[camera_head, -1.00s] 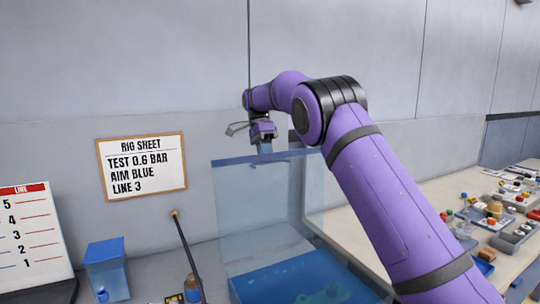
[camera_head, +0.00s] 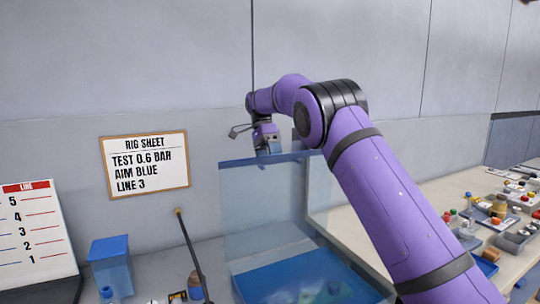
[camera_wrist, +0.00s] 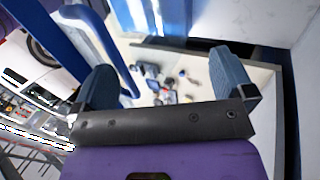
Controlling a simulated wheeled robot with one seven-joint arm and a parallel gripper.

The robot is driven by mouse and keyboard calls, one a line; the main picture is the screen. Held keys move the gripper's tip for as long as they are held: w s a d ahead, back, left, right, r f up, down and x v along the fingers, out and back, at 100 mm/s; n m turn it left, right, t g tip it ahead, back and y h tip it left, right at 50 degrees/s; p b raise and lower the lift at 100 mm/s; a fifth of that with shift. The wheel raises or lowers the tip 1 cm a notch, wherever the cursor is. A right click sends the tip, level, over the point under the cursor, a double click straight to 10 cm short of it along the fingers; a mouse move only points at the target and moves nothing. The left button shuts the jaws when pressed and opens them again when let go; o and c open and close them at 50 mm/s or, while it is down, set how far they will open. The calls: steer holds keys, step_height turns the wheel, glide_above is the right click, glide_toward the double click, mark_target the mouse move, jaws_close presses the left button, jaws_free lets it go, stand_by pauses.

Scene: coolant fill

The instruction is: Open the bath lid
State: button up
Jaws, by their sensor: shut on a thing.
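The bath lid (camera_head: 262,208) is a clear panel with a blue top edge, standing raised above the bath. The bath (camera_head: 285,280) below is a clear tank with blue liquid and a greenish thing in it, partly hidden by my arm. My gripper (camera_head: 267,148) is at the lid's top edge, shut on the lid. In the wrist view, my gripper's two blue-grey fingers (camera_wrist: 165,85) stand apart, with a blue bar (camera_wrist: 95,35) beside the left finger. The exact contact cannot be made out there.
A rig sheet (camera_head: 145,163) hangs on the wall. A blue-lidded container (camera_head: 110,270), a dark rod (camera_head: 191,242) and a numbered board (camera_head: 35,235) stand at left. Bins and small parts (camera_head: 500,215) crowd the right bench. My arm crosses in front of the bath.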

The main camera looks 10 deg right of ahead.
steer(key=shift+w+a+f, duration=0.1)
steer(key=shift+a+f, duration=0.1)
steer(key=shift+f, duration=0.8)
steer(key=shift+r, duration=0.65)
steer(key=c, duration=0.8)
step_height(320, 180, up, 4)
steer(key=shift+d+f, duration=0.1)
steer(key=shift+f, duration=0.05)
steer(key=s+r, duration=0.2)
steer(key=s, duration=1.4)
steer(key=shift+s+d, duration=0.15)
steer(key=shift+d, duration=0.2)
